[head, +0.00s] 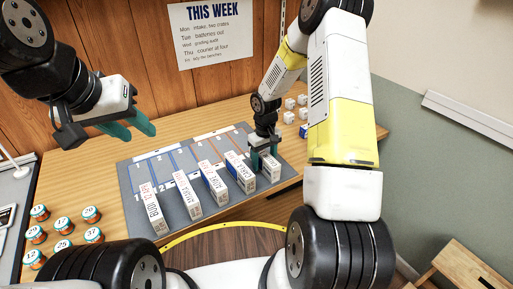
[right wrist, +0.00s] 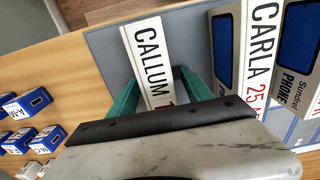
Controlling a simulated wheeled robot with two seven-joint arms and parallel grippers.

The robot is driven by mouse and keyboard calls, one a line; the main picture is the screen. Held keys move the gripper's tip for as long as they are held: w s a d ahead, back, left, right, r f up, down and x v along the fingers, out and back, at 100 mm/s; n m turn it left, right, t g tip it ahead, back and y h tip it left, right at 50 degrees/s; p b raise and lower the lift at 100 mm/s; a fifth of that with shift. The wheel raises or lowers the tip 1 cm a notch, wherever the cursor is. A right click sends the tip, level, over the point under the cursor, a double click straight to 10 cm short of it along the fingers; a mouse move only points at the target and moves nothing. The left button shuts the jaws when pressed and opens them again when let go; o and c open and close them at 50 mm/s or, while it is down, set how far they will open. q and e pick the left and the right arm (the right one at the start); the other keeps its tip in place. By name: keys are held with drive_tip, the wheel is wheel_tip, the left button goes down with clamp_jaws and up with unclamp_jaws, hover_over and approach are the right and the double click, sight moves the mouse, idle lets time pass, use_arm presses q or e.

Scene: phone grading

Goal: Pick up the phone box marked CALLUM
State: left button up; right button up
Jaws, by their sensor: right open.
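The white phone box marked CALLUM (right wrist: 150,62) stands on the grey mat (right wrist: 105,45) in the right wrist view. In the head view it is the rightmost box (head: 270,173) of the front row, with its label mostly hidden. My right gripper (head: 264,158) is open over it. Its green fingers lie on either side of the CALLUM box in the right wrist view (right wrist: 157,88); whether they touch it I cannot tell. The box marked CARLA (head: 241,173) stands just to its left. My left gripper (head: 128,124) is open and empty above the mat's left end.
Several more labelled boxes, such as the leftmost one (head: 151,211), stand in the row. Several small jars (head: 91,213) stand at the table's left. Small white and blue boxes (head: 290,103) sit at the back right. CARLA's box leaves little room beside the right fingers.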

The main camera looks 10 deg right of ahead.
clamp_jaws()
drive_tip(key=shift+r, duration=0.1)
